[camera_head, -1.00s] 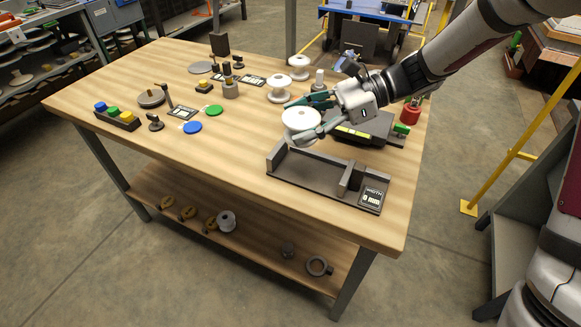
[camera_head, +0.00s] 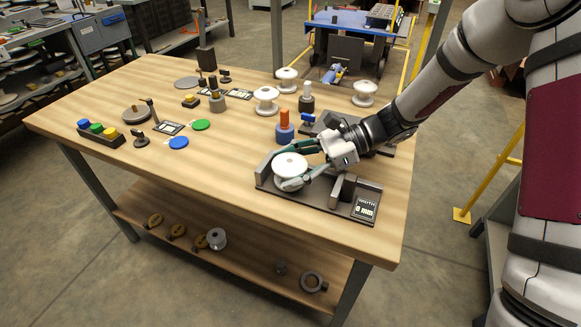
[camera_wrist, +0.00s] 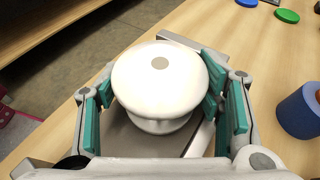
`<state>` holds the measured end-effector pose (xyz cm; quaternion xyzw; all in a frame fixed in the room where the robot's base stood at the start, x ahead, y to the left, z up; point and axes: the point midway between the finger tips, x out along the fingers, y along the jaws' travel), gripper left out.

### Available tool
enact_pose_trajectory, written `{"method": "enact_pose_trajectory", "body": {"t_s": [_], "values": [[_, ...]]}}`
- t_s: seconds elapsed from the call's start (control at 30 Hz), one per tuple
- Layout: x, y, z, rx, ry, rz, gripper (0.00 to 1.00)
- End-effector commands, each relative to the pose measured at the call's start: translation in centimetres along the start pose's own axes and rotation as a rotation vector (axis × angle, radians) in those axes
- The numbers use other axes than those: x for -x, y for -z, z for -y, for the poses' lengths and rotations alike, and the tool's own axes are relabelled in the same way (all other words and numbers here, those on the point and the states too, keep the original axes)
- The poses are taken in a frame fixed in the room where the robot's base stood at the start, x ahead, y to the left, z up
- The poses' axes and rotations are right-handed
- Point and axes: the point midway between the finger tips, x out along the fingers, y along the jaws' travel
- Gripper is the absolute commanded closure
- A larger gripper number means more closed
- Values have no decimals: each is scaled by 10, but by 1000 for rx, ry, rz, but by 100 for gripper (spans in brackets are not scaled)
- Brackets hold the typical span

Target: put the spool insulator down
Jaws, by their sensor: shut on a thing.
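The white spool insulator (camera_head: 291,167) is in my gripper (camera_head: 300,170), low over the left part of the dark width gauge fixture (camera_head: 318,203). In the wrist view the spool (camera_wrist: 160,82) stands upright between the teal finger pads of my gripper (camera_wrist: 164,110). The grey fixture (camera_wrist: 130,140) shows beneath it. My gripper is shut on the spool. Whether the spool's underside touches the fixture is hidden.
Other white spools stand at the back (camera_head: 266,100) and back right (camera_head: 364,93). Green (camera_head: 201,125) and blue (camera_head: 179,142) discs lie left. The table's front left is clear.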

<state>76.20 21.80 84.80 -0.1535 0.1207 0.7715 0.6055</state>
Motion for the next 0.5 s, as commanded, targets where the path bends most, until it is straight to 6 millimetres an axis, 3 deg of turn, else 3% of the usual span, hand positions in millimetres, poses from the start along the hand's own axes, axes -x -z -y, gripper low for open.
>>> {"method": "enact_pose_trajectory", "body": {"t_s": [0.1, 0.13, 0.2, 0.5], "values": [[-1, 2, 0, 0, 0, 2, 83], [-1, 2, 0, 0, 0, 0, 33], [-1, 2, 0, 0, 0, 0, 19], [0, 2, 0, 0, 1, -1, 19]]}}
